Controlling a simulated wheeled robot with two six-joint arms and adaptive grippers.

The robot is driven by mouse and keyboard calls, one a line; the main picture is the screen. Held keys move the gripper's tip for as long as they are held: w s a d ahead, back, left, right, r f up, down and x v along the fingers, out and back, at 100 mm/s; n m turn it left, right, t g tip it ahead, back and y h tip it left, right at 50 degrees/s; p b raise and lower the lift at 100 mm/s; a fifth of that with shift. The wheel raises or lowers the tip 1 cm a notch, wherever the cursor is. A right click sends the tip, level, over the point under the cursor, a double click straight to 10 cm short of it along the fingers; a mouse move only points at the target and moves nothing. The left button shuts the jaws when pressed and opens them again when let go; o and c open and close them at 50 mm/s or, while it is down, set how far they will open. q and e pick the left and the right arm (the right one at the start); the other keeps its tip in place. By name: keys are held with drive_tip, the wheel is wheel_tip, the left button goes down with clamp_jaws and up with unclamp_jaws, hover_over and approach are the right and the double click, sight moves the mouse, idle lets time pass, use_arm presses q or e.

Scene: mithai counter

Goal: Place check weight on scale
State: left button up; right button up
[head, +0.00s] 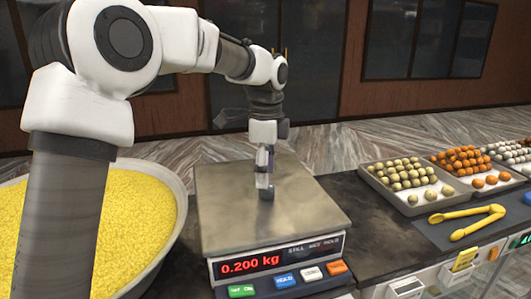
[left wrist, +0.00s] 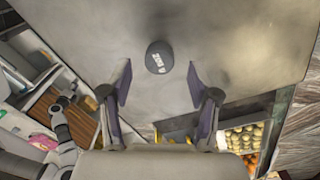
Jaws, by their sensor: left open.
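The check weight (left wrist: 159,57), a small dark grey piece with a pale marking, stands on the steel pan of the scale (head: 310,207). In the head view the weight (head: 267,193) shows just below my left gripper (head: 264,175). In the left wrist view my left gripper (left wrist: 158,82) is open, its two fingers apart, with the weight beyond the tips and between their lines, not held. The scale's red display reads 0.200 kg. My right gripper (left wrist: 62,103) shows small at the left of the left wrist view; its jaws are too small to read.
A large bowl of yellow grains (head: 150,215) stands close left of the scale. To the right are trays of round sweets (head: 410,208) and yellow tongs (head: 466,220) on a dark mat. The dark counter between scale and trays is clear.

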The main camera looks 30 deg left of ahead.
use_arm(q)
wheel_tip(320, 180, up, 9)
drive_tip(key=b, duration=0.1)
drive_tip(key=shift+f, duration=0.15)
drive_tip(key=shift+a, duration=0.1)
